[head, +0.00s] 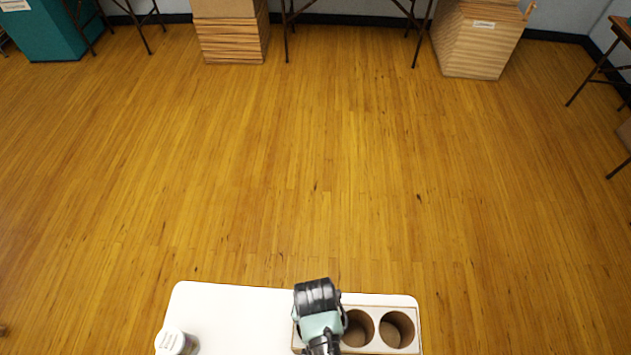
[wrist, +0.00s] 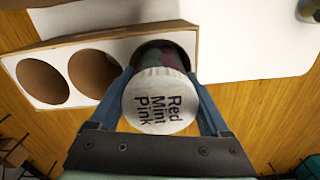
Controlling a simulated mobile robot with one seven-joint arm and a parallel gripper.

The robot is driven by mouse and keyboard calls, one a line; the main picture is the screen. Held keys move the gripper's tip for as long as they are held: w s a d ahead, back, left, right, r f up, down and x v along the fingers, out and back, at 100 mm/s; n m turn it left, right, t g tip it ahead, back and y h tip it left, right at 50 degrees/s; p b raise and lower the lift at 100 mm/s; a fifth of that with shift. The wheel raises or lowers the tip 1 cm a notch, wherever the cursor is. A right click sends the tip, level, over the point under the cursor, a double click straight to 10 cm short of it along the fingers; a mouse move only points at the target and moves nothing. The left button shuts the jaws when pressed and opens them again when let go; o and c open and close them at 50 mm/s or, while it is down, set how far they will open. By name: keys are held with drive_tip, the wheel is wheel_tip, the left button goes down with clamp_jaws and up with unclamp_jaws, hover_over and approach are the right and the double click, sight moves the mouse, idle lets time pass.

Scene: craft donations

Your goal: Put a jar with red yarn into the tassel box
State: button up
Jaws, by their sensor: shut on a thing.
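My gripper (wrist: 160,79) is shut on a jar whose white lid (wrist: 159,103) reads "Red Mint Pink". Its fingers press on both sides of the jar. Dark multicoloured contents show faintly beyond the lid; the yarn is mostly hidden. The jar is at the end hole of a cardboard holder (wrist: 112,43); I cannot tell whether it sits in the hole or just above it. In the head view my gripper (head: 322,340) covers the left end of the holder (head: 375,300) and hides the jar. No box label is readable, so I cannot tell which is the tassel box.
The holder's other two round holes look empty. It stands on a white tabletop (head: 245,310), with another white-lidded jar (head: 175,342) at left. Across open wooden floor stand a teal box (head: 55,35), a cardboard box (head: 232,38) and a labelled cardboard box (head: 475,45), among table legs.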

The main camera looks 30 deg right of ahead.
drive_tip(key=shift+f, duration=0.5)
drive_tip(key=shift+s, duration=0.1)
drive_tip(key=o, duration=1.2)
drive_tip(key=shift+o, duration=0.3)
drive_tip(key=shift+a+f, duration=0.1)
drive_tip(key=shift+s, duration=0.1)
drive_tip(key=r, duration=0.9)
drive_tip(key=r+b, duration=0.1)
drive_tip(key=r, duration=0.3)
drive_tip(key=shift+w+a+r, duration=0.1)
drive_tip(key=shift+w+r, duration=0.15)
